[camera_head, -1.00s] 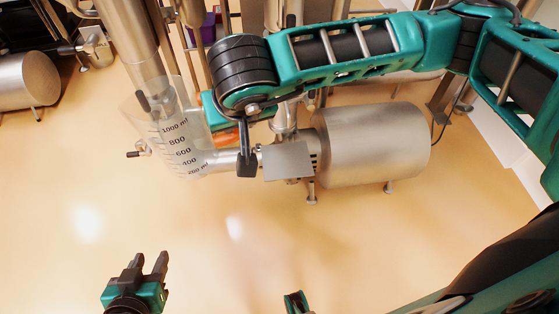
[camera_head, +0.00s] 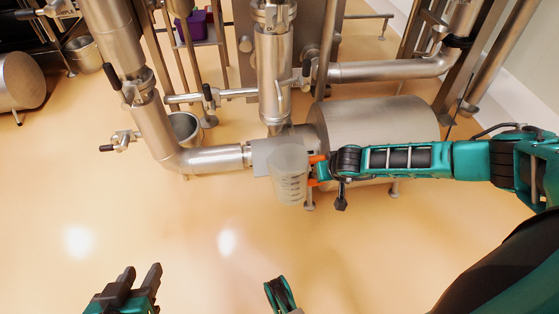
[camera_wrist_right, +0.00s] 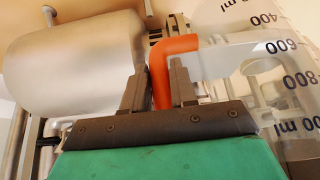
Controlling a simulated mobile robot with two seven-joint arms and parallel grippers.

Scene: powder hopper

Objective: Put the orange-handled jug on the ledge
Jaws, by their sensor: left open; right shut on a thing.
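The clear jug (camera_head: 289,172) with an orange handle (camera_head: 317,159) is in the middle of the head view. It overlaps the small flat grey ledge (camera_head: 263,153) in front of the steel cylinder. I cannot tell whether the jug touches the ledge. My right gripper (camera_head: 321,171) is at the jug's right side, shut on the handle. In the right wrist view the orange handle (camera_wrist_right: 160,72) is between the fingers of the right gripper (camera_wrist_right: 158,90), with the jug's measuring marks at right. My left gripper (camera_head: 141,272) is open and empty at bottom left.
The steel cylinder (camera_head: 375,130) stands behind and right of the jug. A pipe (camera_head: 205,160) runs in from the left, and a vertical pipe (camera_head: 274,75) comes down behind. A steel bucket (camera_head: 185,127) and purple bin (camera_head: 192,27) stand further back. The front floor is clear.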

